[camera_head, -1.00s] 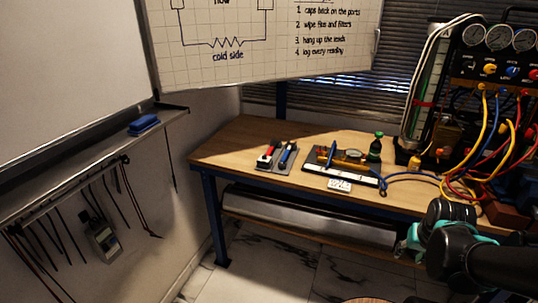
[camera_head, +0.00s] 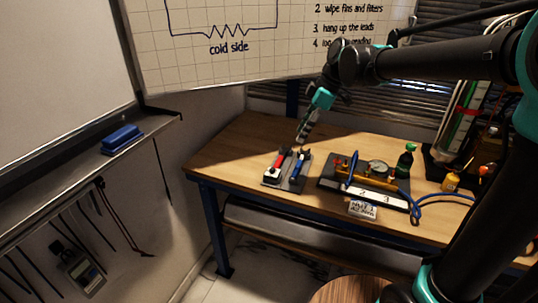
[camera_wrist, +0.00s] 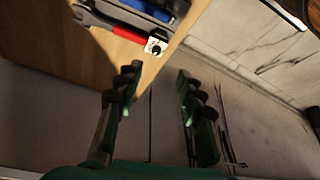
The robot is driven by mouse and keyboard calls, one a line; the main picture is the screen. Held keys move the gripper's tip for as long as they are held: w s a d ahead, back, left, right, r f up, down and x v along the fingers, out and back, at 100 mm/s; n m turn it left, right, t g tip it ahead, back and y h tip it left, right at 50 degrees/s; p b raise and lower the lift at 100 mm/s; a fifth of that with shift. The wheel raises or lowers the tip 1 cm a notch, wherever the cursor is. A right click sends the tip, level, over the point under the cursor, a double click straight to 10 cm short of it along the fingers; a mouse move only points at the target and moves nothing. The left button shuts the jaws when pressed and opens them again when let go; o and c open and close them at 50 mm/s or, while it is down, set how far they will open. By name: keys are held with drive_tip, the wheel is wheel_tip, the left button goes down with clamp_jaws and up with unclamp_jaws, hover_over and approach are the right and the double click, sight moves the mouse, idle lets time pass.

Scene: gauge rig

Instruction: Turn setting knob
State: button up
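A small white block with a round black knob (camera_wrist: 155,46) shows in the wrist view, at the end of a red handle (camera_wrist: 130,34). I cannot be sure it is the setting knob. The red-handled tool (camera_head: 281,164) lies on a dark mat (camera_head: 299,182) at the left of the bench in the head view. My gripper (camera_head: 303,137) hangs above and behind that mat. In the wrist view my gripper (camera_wrist: 157,80) has its fingers wide apart with nothing between them. The knob lies beyond the fingertips, not touched.
A blue-handled tool (camera_head: 300,160) lies beside the red one. To its right are a gauge manifold (camera_head: 377,169) on a tray, a green bottle (camera_head: 404,161) and a blue hose (camera_head: 437,196). The wooden bench (camera_head: 228,158) is bare at its left end. A whiteboard stands behind.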

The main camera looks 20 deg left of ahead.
drive_tip(key=a, duration=0.2)
drive_tip(key=n, duration=0.1)
approach(273, 169)
drive_tip(key=x, duration=0.8)
drive_tip(key=shift+c, duration=0.2)
clamp_jaws()
